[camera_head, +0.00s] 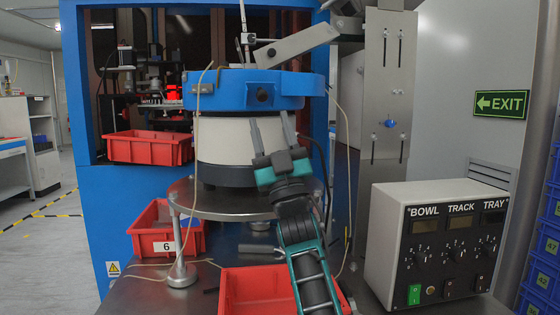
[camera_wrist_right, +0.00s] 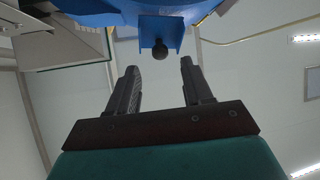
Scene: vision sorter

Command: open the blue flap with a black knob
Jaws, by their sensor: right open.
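The blue flap (camera_head: 263,80) is on the front of the blue ring at the top of the bowl feeder. Its black knob (camera_head: 263,95) faces me. In the right wrist view the flap (camera_wrist_right: 148,32) looks like a small blue bracket with the round black knob (camera_wrist_right: 160,54) at its lower edge. My right gripper (camera_head: 271,119) is open and empty, a little below the knob in the head view. In the wrist view the knob lies just beyond the fingertips (camera_wrist_right: 159,67), roughly midway between them. The flap looks closed. My left gripper does not show.
The white bowl base (camera_head: 225,139) stands on a round metal plate (camera_head: 215,200). Red bins sit at the left (camera_head: 150,148), lower left (camera_head: 165,231) and front (camera_head: 255,291). A control box (camera_head: 435,243) stands at the right. A metal chute (camera_head: 297,46) hangs above the ring; thin cables run beside it.

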